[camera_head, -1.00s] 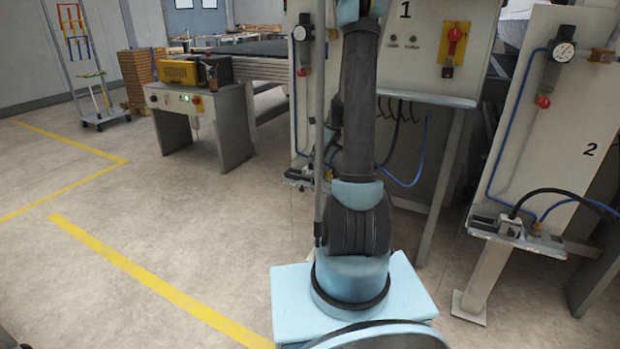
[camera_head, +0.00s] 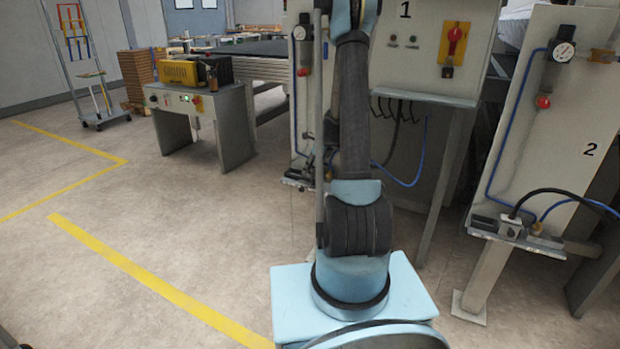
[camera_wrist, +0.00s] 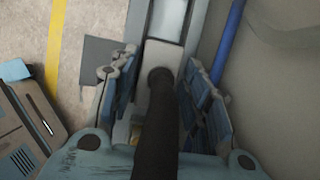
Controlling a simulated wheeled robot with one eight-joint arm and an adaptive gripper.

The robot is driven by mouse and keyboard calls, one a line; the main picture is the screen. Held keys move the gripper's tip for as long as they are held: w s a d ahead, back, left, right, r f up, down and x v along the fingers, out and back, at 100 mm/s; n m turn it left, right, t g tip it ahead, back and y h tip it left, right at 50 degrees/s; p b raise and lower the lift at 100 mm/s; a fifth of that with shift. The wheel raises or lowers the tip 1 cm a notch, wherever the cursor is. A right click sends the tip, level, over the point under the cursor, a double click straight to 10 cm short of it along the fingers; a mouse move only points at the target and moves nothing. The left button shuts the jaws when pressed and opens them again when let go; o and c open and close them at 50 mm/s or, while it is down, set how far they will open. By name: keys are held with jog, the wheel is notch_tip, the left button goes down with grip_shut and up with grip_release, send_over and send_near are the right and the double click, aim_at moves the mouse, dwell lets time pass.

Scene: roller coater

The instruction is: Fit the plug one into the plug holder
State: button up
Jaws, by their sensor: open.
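In the wrist view, my gripper (camera_wrist: 160,62) is open, with blue-padded fingers on either side of a pale grey block. A thick black cable (camera_wrist: 156,125) runs up the middle to this block, which looks like plug one (camera_wrist: 160,52). The fingers appear apart from the block, with a narrow gap on each side. A light metal piece (camera_wrist: 168,18) lies just beyond it; I cannot tell whether it is the plug holder or whether the plug sits in it. In the head view, my arm hides the gripper and much of the small bracket (camera_head: 297,181) on panel 1.
Panel 2 (camera_head: 565,120) stands at the right, with a cabled connector (camera_head: 510,228) on its shelf. A blue hose (camera_head: 408,184) hangs near panel 1; a blue hose (camera_wrist: 228,42) passes right of my gripper. A control table (camera_head: 200,125) stands left. The floor at left is open.

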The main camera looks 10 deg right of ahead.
grip_shut()
